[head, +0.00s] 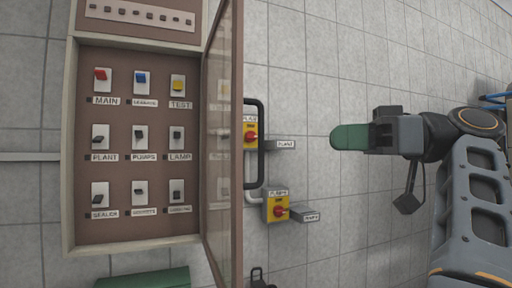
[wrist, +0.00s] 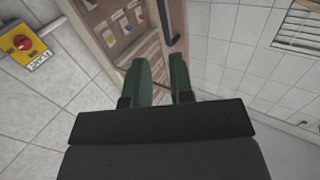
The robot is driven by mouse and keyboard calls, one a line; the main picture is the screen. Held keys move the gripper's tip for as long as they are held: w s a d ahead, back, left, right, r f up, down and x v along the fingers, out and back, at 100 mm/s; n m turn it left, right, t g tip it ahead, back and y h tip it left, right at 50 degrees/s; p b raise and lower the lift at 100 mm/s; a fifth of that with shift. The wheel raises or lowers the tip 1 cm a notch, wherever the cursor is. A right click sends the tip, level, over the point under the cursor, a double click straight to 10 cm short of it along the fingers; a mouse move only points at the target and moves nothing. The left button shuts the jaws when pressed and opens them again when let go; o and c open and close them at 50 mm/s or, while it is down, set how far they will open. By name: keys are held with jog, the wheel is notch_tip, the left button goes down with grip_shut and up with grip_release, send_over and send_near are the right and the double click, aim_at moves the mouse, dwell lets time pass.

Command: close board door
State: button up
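The board (head: 140,235) is a shallow brown box with rows of labelled switches, at the left in the head view. Its glazed, brown-framed door (head: 238,80) stands open, seen nearly edge-on along the box's right side. A black bar handle (head: 261,140) sticks out to the right of the door. My gripper (head: 338,137) is right of the handle in the picture, apart from it. The wrist view shows its two green fingers (wrist: 167,78) spread with nothing between them. The dark handle (wrist: 168,22) also shows there, beyond the fingertips.
Yellow switch boxes with red knobs, one (head: 277,207) below the handle and another (head: 250,134) partly hidden behind it, sit on the tiled wall. A green object (head: 145,280) lies below the board.

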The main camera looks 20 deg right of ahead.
jog(key=p, duration=1.1)
send_over(261, 177)
jog(key=shift+w+d+r, duration=0.1)
jog(key=shift+w, duration=0.1)
jog(key=shift+c, duration=0.3)
grip_shut()
